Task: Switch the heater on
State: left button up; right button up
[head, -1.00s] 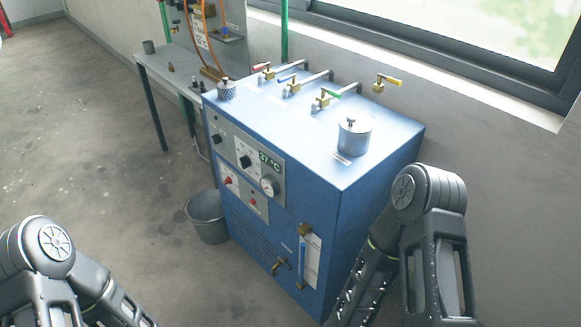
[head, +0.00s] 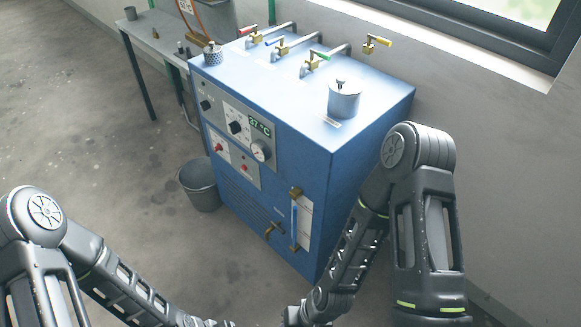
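The heater is a blue cabinet (head: 345,185) standing against the wall in the head view. Its front carries a grey control panel (head: 215,115) with black knobs, a lit green display (head: 260,127) reading about 37 °C and a round gauge (head: 260,151). Below is a second grey panel with a red switch (head: 219,147) and a red button or lamp (head: 245,168). Their exact settings are too small to tell. Both my arms reach in from the bottom, in front of and below the panels. Neither gripper's fingers show; they are below the picture's edge.
A lidded metal pot (head: 344,100) and several valves with coloured handles (head: 313,62) are on top. A bucket (head: 199,187) stands beside the cabinet, a table (head: 160,27) behind. Floor at left is clear.

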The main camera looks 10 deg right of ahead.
aim_at(205, 104)
jog(key=i+j+z, duration=0.1)
jog(key=z, duration=0.45)
jog(key=i+j+z, duration=0.15)
jog(key=j, duration=0.25)
jog(key=i+j+z, duration=0.2)
jog(key=j, duration=0.25)
jog(key=j+z, duration=0.15)
jog(key=j, duration=0.3)
jog(key=i+j+z, duration=0.2)
jog(key=j, duration=1)
jog(key=i, duration=0.05)
